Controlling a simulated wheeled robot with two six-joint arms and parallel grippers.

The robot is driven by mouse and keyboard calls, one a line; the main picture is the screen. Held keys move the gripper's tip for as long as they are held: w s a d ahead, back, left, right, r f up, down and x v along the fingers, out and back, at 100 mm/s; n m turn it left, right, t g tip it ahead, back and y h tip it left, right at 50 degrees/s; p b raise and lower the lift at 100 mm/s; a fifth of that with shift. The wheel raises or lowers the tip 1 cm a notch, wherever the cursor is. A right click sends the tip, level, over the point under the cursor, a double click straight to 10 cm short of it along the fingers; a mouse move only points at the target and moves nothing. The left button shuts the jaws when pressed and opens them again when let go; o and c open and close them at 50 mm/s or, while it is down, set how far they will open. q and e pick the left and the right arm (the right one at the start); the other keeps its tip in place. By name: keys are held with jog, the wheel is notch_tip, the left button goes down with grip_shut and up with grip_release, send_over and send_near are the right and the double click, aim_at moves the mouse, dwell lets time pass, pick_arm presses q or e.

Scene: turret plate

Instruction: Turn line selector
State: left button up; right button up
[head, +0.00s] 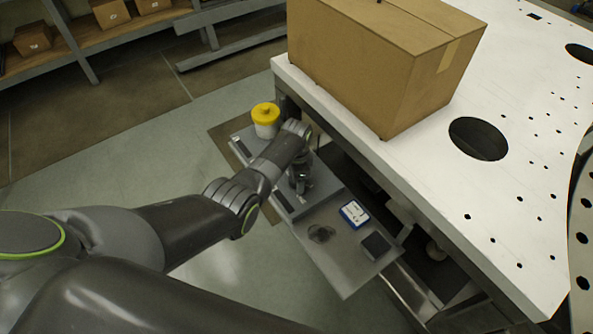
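A grey panel or tray (344,267) sticks out from the side of the large white plate structure. My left gripper (300,183) is over the middle of this panel, pointing down, largely hidden by my own wrist. Its fingers are too small and dark to tell whether they are open or hold anything. I cannot clearly pick out the line selector; it may be hidden under the gripper. A dark round piece (321,233) lies on the near part of the panel, apart from the gripper. My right gripper is not in view.
A white jar with a yellow lid (265,116) stands at the panel's far end. A blue-white case (354,214) and a dark square block (376,245) sit on its near part. A cardboard box (385,65) stands on the white plate (520,170). Floor at left is clear.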

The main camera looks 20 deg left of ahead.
pick_arm(q)
notch_tip(320, 180, up, 6)
jog(key=shift+f+p, duration=0.25)
jog(key=shift+p, duration=0.35)
notch_tip(320, 180, up, 12)
jog(key=shift+b, duration=0.3)
jog(key=shift+s+f, duration=0.1)
